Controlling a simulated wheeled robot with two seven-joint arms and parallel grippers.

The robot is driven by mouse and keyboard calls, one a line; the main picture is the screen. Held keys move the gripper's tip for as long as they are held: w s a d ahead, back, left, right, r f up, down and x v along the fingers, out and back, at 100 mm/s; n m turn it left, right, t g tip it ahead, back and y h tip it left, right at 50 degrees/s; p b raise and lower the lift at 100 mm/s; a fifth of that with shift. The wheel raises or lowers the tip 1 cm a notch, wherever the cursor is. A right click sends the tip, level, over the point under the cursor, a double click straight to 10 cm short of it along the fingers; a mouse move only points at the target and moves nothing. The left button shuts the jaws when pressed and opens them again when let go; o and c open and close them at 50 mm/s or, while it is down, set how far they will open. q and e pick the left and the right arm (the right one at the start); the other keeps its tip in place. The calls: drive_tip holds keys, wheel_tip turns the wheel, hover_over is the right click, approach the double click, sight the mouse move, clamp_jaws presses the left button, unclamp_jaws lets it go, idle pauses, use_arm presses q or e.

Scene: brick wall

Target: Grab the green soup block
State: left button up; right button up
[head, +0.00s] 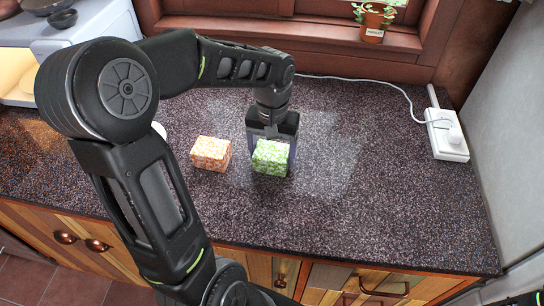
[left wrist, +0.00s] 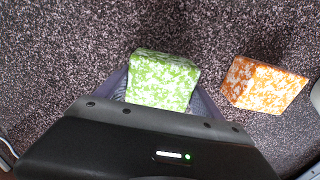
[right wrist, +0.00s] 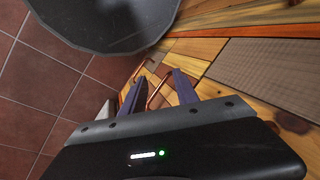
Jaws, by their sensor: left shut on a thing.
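The green and white soup block (head: 272,158) is on the dark speckled countertop (head: 370,200), near the middle of the head view. My left gripper (head: 271,150) is around it from above, shut on it with one finger at each side. In the left wrist view the green block (left wrist: 162,80) sits between the two fingers (left wrist: 160,95). I cannot tell whether it touches the counter. My right gripper (right wrist: 155,92) shows in the right wrist view, its fingers apart and with nothing held, near wooden cabinet fronts.
An orange and white block (head: 211,154) stands just left of the green one; it also shows in the left wrist view (left wrist: 262,84). A white power strip (head: 447,136) with a cable is at the right. A potted plant (head: 372,22) stands on the windowsill.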

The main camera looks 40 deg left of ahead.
sight(272, 149)
use_arm(q)
drive_tip(key=c, duration=0.4)
wheel_tip(272, 149, up, 10)
drive_tip(key=shift+r+b, duration=0.1)
drive_tip(key=shift+b, duration=0.25)
idle(0.6)
